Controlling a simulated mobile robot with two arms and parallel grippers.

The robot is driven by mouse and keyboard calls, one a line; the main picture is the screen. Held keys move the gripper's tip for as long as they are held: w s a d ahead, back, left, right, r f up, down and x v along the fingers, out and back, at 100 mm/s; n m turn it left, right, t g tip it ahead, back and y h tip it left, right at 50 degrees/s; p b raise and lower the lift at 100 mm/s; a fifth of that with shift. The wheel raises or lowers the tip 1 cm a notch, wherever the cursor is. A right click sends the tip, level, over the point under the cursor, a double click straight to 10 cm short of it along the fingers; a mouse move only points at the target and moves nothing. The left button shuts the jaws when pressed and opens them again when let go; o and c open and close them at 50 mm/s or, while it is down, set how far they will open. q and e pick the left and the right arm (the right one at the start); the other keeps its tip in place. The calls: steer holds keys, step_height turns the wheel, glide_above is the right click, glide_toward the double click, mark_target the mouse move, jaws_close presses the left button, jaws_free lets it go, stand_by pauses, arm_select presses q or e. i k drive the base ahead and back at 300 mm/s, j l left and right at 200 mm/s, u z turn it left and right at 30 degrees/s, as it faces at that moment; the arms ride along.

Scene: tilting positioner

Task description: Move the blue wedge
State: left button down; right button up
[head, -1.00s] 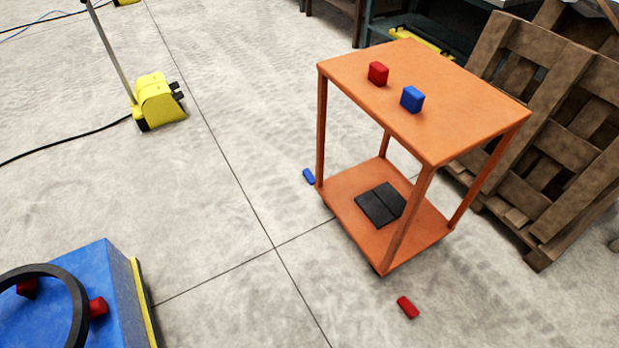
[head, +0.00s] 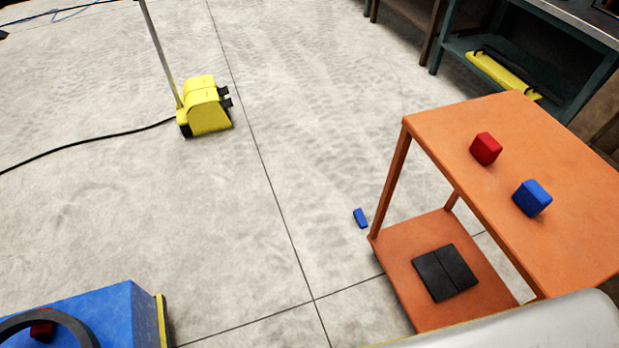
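A blue block (head: 532,198) stands on the top of the orange cart (head: 592,240), right of and nearer than a red block (head: 486,149). A smaller blue piece (head: 360,218) lies on the floor beside the cart's left side. I cannot tell for sure which of the two blue pieces is the wedge. Neither of my grippers is in view.
A blue box (head: 110,308) with a black ring and a red part is at the lower left. A yellow machine (head: 206,107) with a cable stands behind. Black plates (head: 444,272) lie on the cart's lower shelf. A pale surface (head: 530,325) covers the lower right. The middle floor is clear.

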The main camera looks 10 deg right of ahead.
mark_target(359, 215)
steer(key=i+j+u, duration=0.1)
steer(key=i, duration=1.4)
steer(key=i+z, duration=0.25)
steer(key=z, duration=0.15)
steer(key=i+j+z, duration=0.15)
steer(key=z, duration=0.25)
steer(key=i+j+z, duration=0.2)
steer(key=z, duration=0.2)
steer(key=i+j+z, duration=0.2)
steer(key=z, duration=0.2)
steer(key=j, duration=0.1)
